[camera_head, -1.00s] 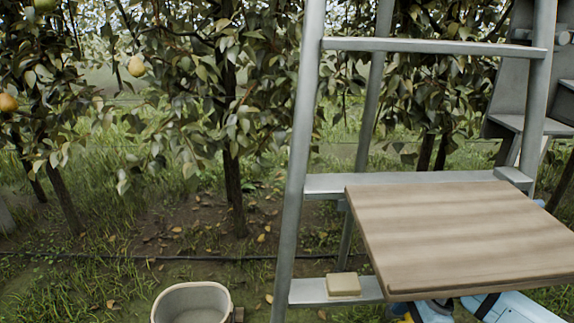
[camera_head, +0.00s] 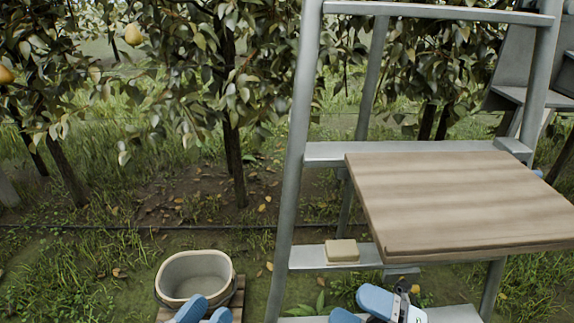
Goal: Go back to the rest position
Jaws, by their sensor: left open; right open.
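My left gripper (camera_head: 205,311) shows at the bottom edge as two blue fingertips, spread apart and empty. My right gripper (camera_head: 359,307) is at the bottom centre, in front of the ladder's lowest visible step and below the wooden board. Its blue fingers are apart with nothing seen between them. The rest of both arms is mostly out of view.
A grey ladder (camera_head: 300,130) stands at centre right, with a wooden board (camera_head: 450,200) jutting towards me. A tan block (camera_head: 341,250) lies on a lower step. The bucket looks empty and stands on a wooden base (camera_head: 238,297). Pears (camera_head: 133,34) hang at upper left. Grass is open at left.

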